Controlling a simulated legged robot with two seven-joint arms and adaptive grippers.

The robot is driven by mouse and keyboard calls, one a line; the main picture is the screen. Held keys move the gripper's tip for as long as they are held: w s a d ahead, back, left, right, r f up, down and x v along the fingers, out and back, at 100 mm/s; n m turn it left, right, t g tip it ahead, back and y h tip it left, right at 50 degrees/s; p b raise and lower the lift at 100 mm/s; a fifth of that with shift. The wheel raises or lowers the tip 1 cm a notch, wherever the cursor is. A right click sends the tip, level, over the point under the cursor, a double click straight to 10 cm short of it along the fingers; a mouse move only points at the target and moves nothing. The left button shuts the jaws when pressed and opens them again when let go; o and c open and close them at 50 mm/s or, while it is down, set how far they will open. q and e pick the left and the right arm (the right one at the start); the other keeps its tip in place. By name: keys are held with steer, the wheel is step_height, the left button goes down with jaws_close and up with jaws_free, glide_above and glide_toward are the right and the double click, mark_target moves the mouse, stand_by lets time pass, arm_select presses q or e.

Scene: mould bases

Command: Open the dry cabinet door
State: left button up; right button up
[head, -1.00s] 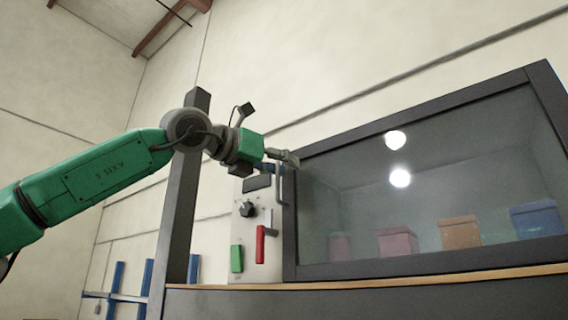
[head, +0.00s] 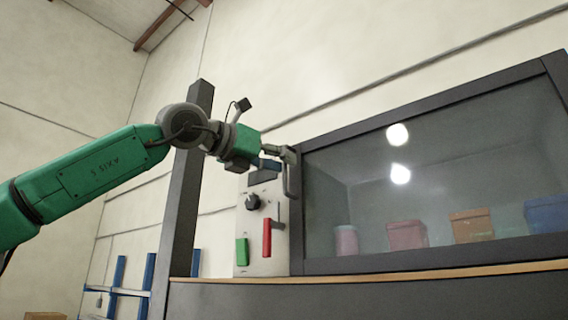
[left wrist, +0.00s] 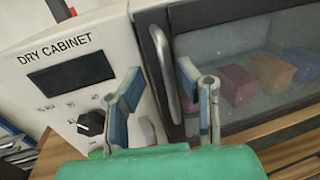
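The dry cabinet door (head: 430,175) is a dark-framed glass pane and looks closed. Its grey bar handle (head: 288,182) runs along the door's left edge; it also shows in the left wrist view (left wrist: 165,72). My left gripper (head: 281,157) is at the top of the handle in the head view. In the left wrist view my left gripper (left wrist: 160,84) is open, with one finger to each side of the handle. I cannot tell if either finger touches it. My right gripper is not in view.
The control panel (left wrist: 62,45) left of the door carries a display, a black knob (head: 252,202), a green switch (head: 242,251) and a red lever (head: 267,238). Several coloured boxes stand behind the glass. A wooden ledge (head: 400,274) runs below. A dark post (head: 185,215) stands left.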

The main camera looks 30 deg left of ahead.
arm_select(q)
steer(key=v, duration=1.1)
steer(key=shift+s+d, duration=0.15)
steer(key=shift+d, duration=0.25)
